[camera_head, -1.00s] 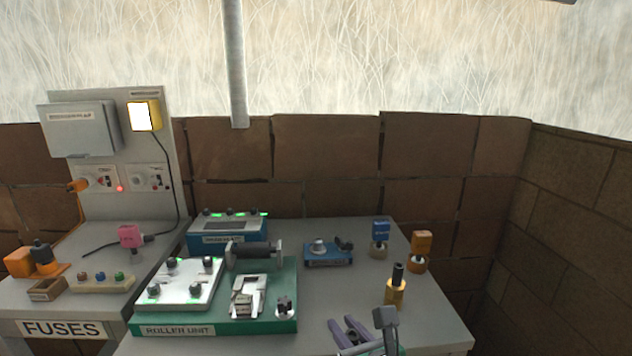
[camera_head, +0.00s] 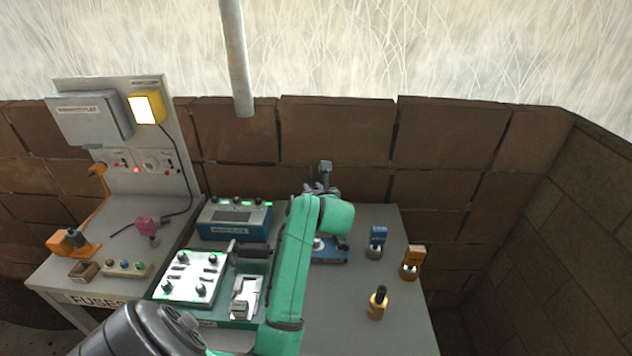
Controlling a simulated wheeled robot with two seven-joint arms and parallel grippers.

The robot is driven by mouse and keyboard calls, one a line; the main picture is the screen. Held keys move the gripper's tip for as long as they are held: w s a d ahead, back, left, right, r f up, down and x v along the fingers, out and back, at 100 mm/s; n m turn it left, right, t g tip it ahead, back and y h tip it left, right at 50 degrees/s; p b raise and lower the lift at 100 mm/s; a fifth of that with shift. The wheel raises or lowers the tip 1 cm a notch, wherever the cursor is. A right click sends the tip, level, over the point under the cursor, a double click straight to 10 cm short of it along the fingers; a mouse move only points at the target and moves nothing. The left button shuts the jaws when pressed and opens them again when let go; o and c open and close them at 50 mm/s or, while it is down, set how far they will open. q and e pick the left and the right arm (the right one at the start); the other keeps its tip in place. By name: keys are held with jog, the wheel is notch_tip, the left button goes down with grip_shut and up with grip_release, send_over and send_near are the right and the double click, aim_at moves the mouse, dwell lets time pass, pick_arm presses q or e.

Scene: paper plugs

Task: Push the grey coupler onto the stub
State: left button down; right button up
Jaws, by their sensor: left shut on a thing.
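My arm hides most of the fingers. A small blue fixture (camera_head: 330,257) stands on the table below and is partly covered by my arm. I cannot tell whether the stub is on it. My right gripper is not in view.
A green-based roller unit with a white knob panel (camera_head: 190,277) and a blue box (camera_head: 234,222) stand left of my arm. Blue (camera_head: 377,237), orange (camera_head: 412,260) and yellow (camera_head: 377,303) plugs stand on the right. A fuse board (camera_head: 130,140) is at left. The table's front right is clear.

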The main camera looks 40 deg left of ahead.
pick_arm(q)
jog(key=shift+s+r, duration=0.1)
notch_tip(320, 180, down, 6)
jog(key=b, duration=0.4)
jog(key=shift+w, duration=0.25)
dwell(0.6)
jog(key=shift+f+b, duration=1.55)
jog(key=shift+f, duration=0.65)
jog(key=c, duration=0.6)
grip_release()
jog(key=shift+s, duration=0.1)
jog(key=shift+c, duration=0.2)
jog(key=shift+r, duration=0.1)
notch_tip(320, 180, up, 20)
jog(key=b, duration=0.3)
